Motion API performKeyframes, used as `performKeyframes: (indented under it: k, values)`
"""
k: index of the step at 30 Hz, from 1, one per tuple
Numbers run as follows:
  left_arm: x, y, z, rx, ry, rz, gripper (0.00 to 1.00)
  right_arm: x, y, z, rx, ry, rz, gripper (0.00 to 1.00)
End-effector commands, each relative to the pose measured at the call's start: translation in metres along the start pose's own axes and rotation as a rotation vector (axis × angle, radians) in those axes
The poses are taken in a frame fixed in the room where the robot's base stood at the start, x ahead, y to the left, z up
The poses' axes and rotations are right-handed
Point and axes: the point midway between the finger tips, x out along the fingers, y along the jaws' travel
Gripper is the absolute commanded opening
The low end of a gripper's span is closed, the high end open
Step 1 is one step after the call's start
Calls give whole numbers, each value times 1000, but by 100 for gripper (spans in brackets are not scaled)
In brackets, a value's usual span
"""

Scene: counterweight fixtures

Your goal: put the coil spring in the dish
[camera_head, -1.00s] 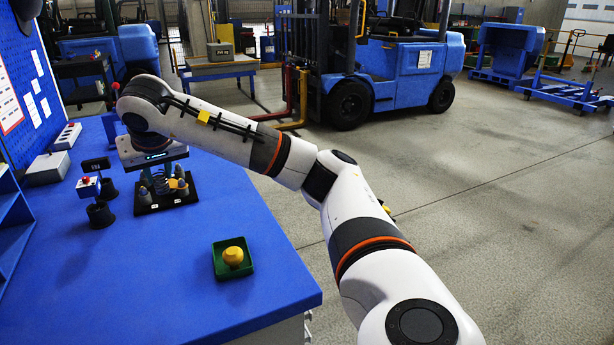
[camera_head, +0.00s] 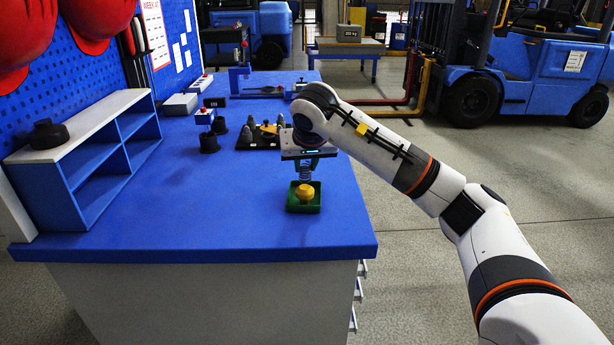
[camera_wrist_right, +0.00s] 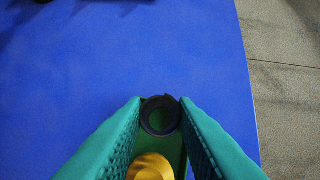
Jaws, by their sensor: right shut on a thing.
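My right gripper (camera_head: 306,163) is shut on the coil spring (camera_head: 306,173), a dark upright coil. It holds the spring just above the green dish (camera_head: 291,208), over its back part. In the right wrist view the spring (camera_wrist_right: 160,116) shows as a dark ring between the two teal fingers, with the dish (camera_wrist_right: 180,160) under it. A yellow knob-like thing (camera_head: 305,191) sits in the dish; it also shows in the right wrist view (camera_wrist_right: 150,167). I cannot tell whether the spring touches the dish. My left gripper is not in view.
A dark tray (camera_head: 258,138) with several small parts stands behind the dish. Black round pieces (camera_head: 209,143) stand to its left. A blue shelf unit (camera_head: 100,160) is at the bench's left. The blue bench top (camera_head: 230,220) is clear in front and left of the dish.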

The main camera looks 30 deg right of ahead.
Motion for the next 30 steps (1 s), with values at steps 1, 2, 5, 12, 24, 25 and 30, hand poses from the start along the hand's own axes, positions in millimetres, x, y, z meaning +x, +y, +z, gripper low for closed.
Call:
performKeyframes:
  k: [1,2,5,12,24,25,30]
  values:
    - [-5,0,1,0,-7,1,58,10,0,-7,0,2,-1,4]
    - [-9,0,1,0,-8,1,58,13,0,-9,0,2,-1,4]
    - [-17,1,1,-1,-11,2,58,20,0,-13,1,1,0,4]
    - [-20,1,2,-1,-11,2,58,20,0,-13,1,-1,0,4]
    - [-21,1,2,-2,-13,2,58,22,0,-14,0,-1,0,47]
    - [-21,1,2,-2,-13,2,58,22,0,-14,0,-1,0,47]
    - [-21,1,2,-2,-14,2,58,22,0,-14,1,-1,0,47]
